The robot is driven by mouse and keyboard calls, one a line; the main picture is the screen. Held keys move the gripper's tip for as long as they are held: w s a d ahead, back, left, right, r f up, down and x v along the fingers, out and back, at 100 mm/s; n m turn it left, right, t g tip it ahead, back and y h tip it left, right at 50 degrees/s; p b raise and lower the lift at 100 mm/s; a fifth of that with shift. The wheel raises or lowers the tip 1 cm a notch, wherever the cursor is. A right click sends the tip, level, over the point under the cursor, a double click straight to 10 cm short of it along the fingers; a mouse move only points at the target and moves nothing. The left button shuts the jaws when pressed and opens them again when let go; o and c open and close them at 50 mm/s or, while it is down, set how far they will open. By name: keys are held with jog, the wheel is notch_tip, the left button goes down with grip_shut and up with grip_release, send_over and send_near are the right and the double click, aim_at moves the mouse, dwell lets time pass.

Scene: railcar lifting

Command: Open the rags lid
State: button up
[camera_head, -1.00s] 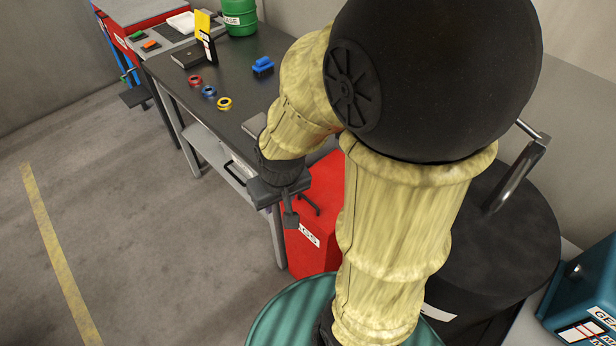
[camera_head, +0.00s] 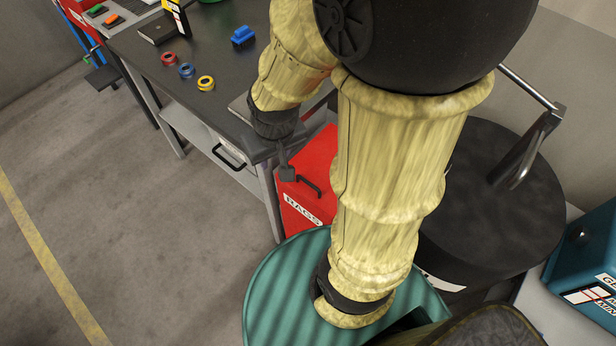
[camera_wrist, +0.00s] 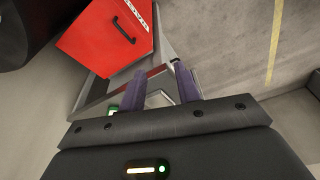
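The red rags bin (camera_head: 322,153) stands beside the end of the dark workbench in the head view, with a white RAGS label (camera_head: 302,209) on its front. A black handle (camera_head: 310,185) is on the red lid, which looks shut. Part of the bin is hidden behind my arm. The bin also shows at the upper left of the wrist view (camera_wrist: 92,42), with its handle (camera_wrist: 128,29). My gripper (camera_head: 287,173) is above and beside the bin, near the handle in the head picture but apart from it. In the wrist view its two purple fingers (camera_wrist: 174,68) are apart with nothing between them.
The workbench (camera_head: 190,105) has a drawer with a black handle (camera_head: 228,158) close by the bin. Tape rolls (camera_head: 186,71) and a blue brush-like object (camera_head: 243,36) lie on it. A large black drum (camera_head: 500,240) and a teal box (camera_head: 590,255) stand at right. Floor at left is clear.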

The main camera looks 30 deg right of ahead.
aim_at(308, 183)
jog(key=w+d+f+n+g+b, duration=0.2)
jog(key=w+d+f+n+b, duration=0.2)
jog(key=d+f, duration=0.6)
jog(key=shift+w+d+g, duration=0.3)
jog(key=shift+w+d, duration=0.6)
jog(key=shift+w, duration=0.2)
jog(key=shift+f, duration=0.1)
notch_tip(308, 183, down, 17)
jog(key=b, duration=0.4)
jog(key=shift+f+b, duration=0.2)
jog(key=shift+b, duration=0.2)
grip_shut()
